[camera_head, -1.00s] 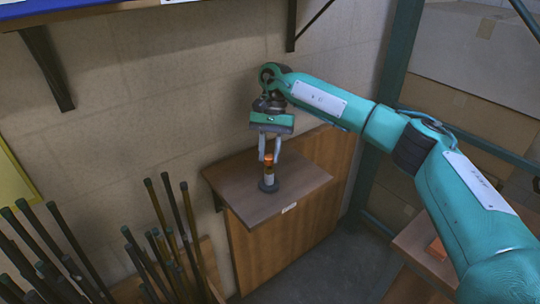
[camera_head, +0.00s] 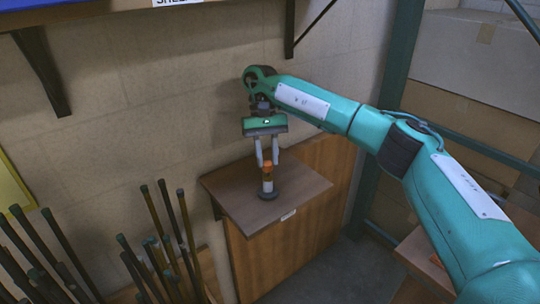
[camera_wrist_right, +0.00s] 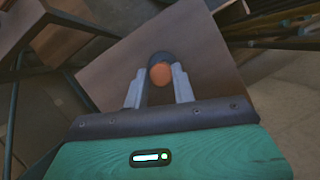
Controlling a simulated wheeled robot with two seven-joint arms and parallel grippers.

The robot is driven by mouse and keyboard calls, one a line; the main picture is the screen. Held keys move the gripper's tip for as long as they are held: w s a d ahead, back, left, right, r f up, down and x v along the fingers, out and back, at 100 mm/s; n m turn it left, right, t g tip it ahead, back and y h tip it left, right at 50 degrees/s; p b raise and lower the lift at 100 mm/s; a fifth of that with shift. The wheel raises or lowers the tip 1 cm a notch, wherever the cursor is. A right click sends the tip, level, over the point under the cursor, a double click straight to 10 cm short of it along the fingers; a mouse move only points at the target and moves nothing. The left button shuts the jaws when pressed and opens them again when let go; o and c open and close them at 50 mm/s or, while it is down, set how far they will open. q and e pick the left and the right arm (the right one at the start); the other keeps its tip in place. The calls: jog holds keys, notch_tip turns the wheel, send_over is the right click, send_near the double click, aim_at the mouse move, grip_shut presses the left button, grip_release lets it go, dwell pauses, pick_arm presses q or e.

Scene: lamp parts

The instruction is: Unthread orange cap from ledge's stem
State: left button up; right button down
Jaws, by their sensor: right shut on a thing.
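The ledge (camera_head: 228,192) is a brown board against the wall. A short upright post with a pale middle and a dark round base (camera_head: 268,195) stands on it; this is the stem (camera_head: 267,184). The orange cap (camera_head: 267,167) sits on top of the stem. My right gripper (camera_head: 267,163) comes down from above, with its fingers on both sides of the cap, shut on it. In the right wrist view the orange cap (camera_wrist_right: 160,75) lies between the fingertips (camera_wrist_right: 158,72). The contact faces are hidden. My left gripper is out of view.
Several dark rods (camera_head: 165,225) stand upright at the lower left. A shelf bracket (camera_head: 42,70) hangs on the wall above. A green metal post (camera_head: 398,70) and cardboard boxes (camera_head: 475,60) are at the right. The ledge top around the stem is clear.

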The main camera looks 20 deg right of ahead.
jog(key=shift+s+d+f+n+h+p, duration=0.1)
jog(key=shift+f+n+h+p, duration=0.1)
jog(key=shift+n+h+p, duration=0.3)
jog(key=shift+f+n+h+p, duration=0.1)
jog(key=shift+f+n+h, duration=0.1)
jog(key=shift+n, duration=0.5)
pick_arm(q)
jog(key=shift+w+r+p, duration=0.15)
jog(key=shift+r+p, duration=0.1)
jog(key=shift+p, duration=0.05)
pick_arm(e)
jog(key=shift+f+n+h, duration=0.2)
jog(key=shift+n+h, duration=0.2)
jog(key=shift+n, duration=0.8)
jog(key=c, duration=1.3)
grip_release()
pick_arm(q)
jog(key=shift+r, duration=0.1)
pick_arm(e)
jog(key=shift+a+r, duration=0.1)
jog(key=shift+a, duration=0.1)
